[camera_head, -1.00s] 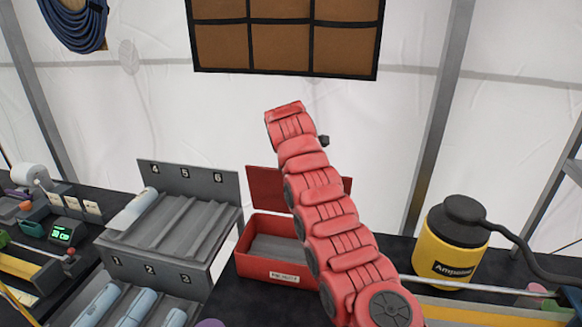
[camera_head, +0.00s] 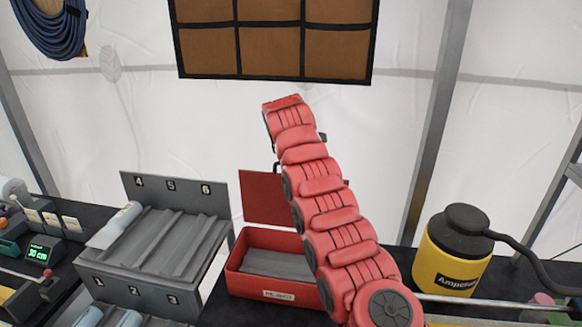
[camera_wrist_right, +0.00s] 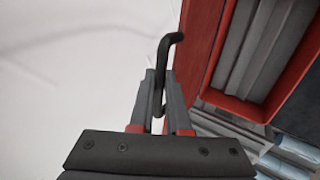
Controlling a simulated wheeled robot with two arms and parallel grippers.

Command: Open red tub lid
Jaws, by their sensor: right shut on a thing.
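The red tub (camera_head: 250,285) stands on the dark bench in the head view, with a grey ribbed inside showing. Its red lid (camera_head: 262,198) stands up at the tub's back edge, roughly upright, partly hidden by my right arm. A black bent handle (camera_head: 276,167) shows at the lid's top. In the wrist view my right gripper (camera_wrist_right: 162,92) is shut on the handle (camera_wrist_right: 168,45), with the open tub (camera_wrist_right: 238,106) to its right. The gripper jaws are hidden in the head view. My left gripper is not in view.
A grey numbered rack (camera_head: 150,265) with pale blue cylinders stands left of the tub. A yellow canister (camera_head: 445,262) with a black cap and hose stands to the right. A framed brown board (camera_head: 275,50) hangs behind, against the white tent wall.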

